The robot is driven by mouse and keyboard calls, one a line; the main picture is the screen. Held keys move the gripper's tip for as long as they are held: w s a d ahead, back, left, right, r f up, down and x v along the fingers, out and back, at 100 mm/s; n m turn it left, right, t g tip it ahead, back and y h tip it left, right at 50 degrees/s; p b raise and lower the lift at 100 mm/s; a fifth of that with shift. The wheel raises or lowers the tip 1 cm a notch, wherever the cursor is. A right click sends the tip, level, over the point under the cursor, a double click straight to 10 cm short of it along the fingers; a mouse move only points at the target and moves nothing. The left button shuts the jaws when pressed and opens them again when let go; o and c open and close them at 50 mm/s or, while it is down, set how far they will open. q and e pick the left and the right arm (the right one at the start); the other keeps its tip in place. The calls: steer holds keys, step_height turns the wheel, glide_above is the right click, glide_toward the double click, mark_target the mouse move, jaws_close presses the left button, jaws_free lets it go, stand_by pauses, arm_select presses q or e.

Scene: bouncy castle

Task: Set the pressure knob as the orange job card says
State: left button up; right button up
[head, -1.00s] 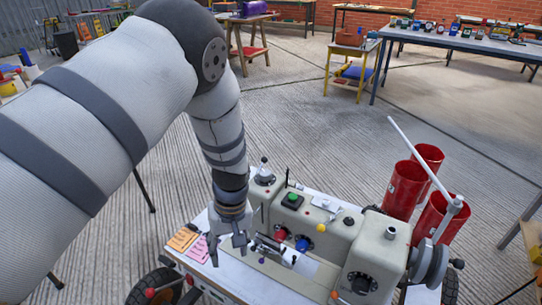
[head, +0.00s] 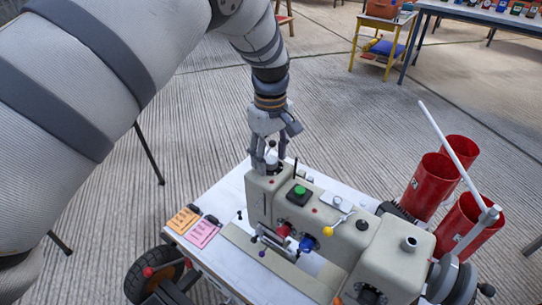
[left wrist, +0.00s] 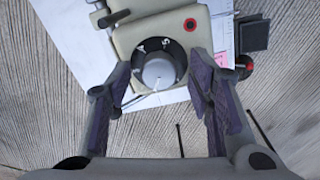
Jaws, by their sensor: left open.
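The pressure knob (left wrist: 158,72) is a round grey knob on a black dial with white marks, on top of the left end of the cream sewing machine (head: 378,250). A pale line shows on the knob's lower side in the left wrist view. My left gripper (head: 270,158) is open and points down over this knob. In the left wrist view its two fingers (left wrist: 162,80) stand either side of the knob; I cannot tell whether they touch it. The orange job card (head: 184,220) lies on the white table at the left; its writing is too small to read.
A pink card (head: 203,233) lies beside the orange one. The machine also carries a green button (head: 299,191), a red knob (head: 283,230), a blue knob (head: 306,243) and a yellow-tipped lever (head: 328,231). Red cylinders (head: 428,186) stand at the right.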

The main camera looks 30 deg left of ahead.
arm_select(q)
steer(key=shift+f, duration=0.2)
jaws_close()
